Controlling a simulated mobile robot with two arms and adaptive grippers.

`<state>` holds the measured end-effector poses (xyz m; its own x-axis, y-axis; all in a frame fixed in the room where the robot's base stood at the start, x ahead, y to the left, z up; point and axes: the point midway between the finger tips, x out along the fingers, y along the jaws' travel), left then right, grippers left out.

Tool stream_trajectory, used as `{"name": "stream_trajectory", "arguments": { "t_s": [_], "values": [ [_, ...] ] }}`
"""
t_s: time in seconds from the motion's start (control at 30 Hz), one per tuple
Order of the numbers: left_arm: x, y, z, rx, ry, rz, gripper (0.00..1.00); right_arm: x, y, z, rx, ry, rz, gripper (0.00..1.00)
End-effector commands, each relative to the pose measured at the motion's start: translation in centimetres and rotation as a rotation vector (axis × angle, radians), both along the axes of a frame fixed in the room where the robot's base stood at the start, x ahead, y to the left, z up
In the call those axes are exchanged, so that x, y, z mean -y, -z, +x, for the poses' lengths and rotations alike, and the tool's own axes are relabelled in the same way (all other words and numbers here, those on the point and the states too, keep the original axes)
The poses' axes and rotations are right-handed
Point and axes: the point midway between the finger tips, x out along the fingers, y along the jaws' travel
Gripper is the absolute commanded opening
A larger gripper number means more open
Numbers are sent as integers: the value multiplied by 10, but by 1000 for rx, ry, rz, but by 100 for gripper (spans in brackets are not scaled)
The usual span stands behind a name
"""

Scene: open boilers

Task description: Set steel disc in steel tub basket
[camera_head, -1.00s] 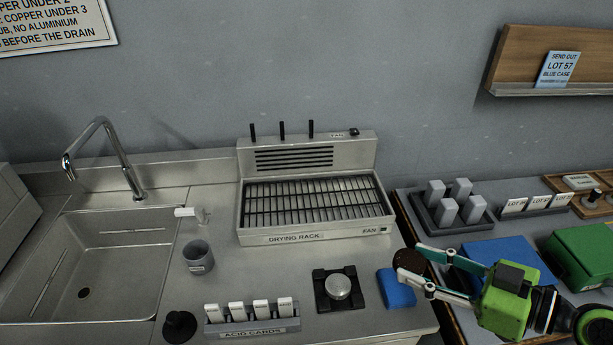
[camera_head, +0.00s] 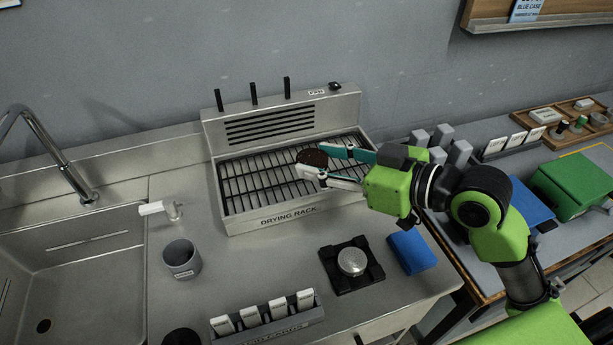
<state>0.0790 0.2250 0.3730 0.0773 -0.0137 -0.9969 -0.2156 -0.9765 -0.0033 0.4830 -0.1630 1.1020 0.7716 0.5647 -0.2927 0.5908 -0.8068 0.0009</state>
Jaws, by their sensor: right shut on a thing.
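My right gripper (camera_head: 325,165) comes in from the right and is shut on a dark brown, rusty-looking round disc (camera_head: 312,157). It holds the disc at its fingertips over the right part of the drying rack (camera_head: 265,222); the height above the grate is hard to tell. No bright steel disc shows, so this brown one may be the steel disc. I cannot pick out a steel tub basket in this view. My left gripper is not in view.
A sink (camera_head: 75,285) is at the left, with a grey cup (camera_head: 181,258) beside it. A silver dome on a black base (camera_head: 352,262), a blue block (camera_head: 411,252) and a card holder (camera_head: 268,324) stand in front. A green case (camera_head: 575,183) is at the right.

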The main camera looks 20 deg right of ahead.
Motion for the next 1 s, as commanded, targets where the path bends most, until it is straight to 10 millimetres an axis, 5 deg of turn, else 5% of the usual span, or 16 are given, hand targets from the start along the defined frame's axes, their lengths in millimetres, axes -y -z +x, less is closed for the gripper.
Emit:
{"name": "stream_trajectory", "arguments": {
  "t_s": [0.1,0.37,0.6,1.0],
  "values": [
    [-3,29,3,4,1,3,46,2,8,5,9,4,-2,15],
    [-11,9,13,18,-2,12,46,8,25,64,-3,7,6,15],
    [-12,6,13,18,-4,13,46,12,68,103,-3,6,4,15],
    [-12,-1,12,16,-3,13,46,14,108,121,-5,6,4,15]
  ]
}}
